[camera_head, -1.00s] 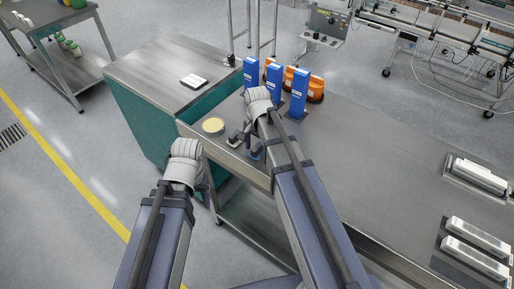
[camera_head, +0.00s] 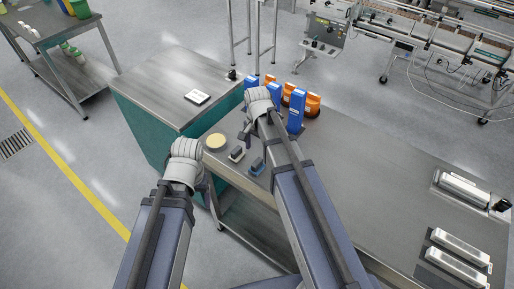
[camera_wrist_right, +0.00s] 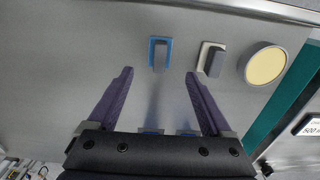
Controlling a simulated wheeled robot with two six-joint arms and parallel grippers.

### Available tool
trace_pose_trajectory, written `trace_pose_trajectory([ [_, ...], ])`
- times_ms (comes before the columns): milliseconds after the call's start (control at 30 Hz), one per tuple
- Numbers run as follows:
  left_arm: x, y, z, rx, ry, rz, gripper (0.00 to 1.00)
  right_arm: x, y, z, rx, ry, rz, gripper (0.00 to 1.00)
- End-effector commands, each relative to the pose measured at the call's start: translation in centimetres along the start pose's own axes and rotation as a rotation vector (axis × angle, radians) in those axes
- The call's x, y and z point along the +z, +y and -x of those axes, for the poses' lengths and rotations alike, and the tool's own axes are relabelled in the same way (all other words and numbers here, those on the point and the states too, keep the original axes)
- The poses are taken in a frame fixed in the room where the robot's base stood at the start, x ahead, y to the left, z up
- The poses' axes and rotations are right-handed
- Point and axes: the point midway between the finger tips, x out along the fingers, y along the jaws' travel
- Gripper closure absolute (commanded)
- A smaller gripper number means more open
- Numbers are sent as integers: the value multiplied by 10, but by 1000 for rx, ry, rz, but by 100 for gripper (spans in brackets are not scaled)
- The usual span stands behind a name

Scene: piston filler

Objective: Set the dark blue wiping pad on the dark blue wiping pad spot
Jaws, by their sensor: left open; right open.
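A blue wiping pad (camera_head: 257,167) with a dark grip lies on the steel bench near its front edge. In the right wrist view the blue pad (camera_wrist_right: 151,53) shows as a small blue rectangle with a grey grip, ahead of my fingers. I cannot make out a separate dark blue spot. My right gripper (camera_head: 244,132) is open and empty above the bench; in its wrist view the two purple fingers (camera_wrist_right: 160,80) are spread, apart from the pad. My left gripper (camera_head: 207,186) is open off the bench's front edge; its fingers are mostly hidden.
A whitish pad (camera_head: 236,154) with a grey grip and a round yellow disc (camera_head: 216,141) lie left of the blue pad. Blue upright boxes (camera_head: 296,112) and orange bins (camera_head: 312,104) stand behind my right gripper. A teal-sided cabinet (camera_head: 150,125) adjoins the left end. The bench's middle is clear.

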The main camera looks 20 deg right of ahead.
Motion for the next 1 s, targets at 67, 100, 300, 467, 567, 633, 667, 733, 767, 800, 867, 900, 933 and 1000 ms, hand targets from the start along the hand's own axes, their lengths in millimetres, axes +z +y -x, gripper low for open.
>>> trace_pose_trajectory([
  [67,1,-2,19,0,0,-1,22,0,0,19,0,0,0,16],
  [100,1,-2,24,0,0,-1,22,0,0,24,0,0,0,16],
  [300,2,-3,34,0,0,-1,22,0,0,34,0,0,0,16],
  [467,2,-3,33,0,0,-1,22,6,1,33,2,1,25,16],
  [567,2,-3,32,0,0,-1,22,36,5,33,15,4,182,16],
  [633,2,-3,32,0,0,-1,22,68,11,33,32,8,372,16],
  [667,2,-3,32,0,0,-1,22,82,14,33,40,10,462,16],
  [733,2,-3,32,0,0,-1,22,112,23,33,59,11,663,16],
  [767,2,-3,32,0,0,-1,22,123,26,33,68,11,744,16],
  [800,2,-3,32,0,0,-1,22,136,31,34,79,12,846,16],
  [867,2,-3,33,0,0,-1,22,153,38,34,92,11,980,16],
  [900,2,-3,33,0,0,-1,22,162,41,34,99,10,1054,16],
  [933,2,-3,33,0,0,-1,22,168,44,34,104,10,1102,16],
  [1000,2,-3,33,0,0,-1,22,176,48,34,114,8,1184,16],
])
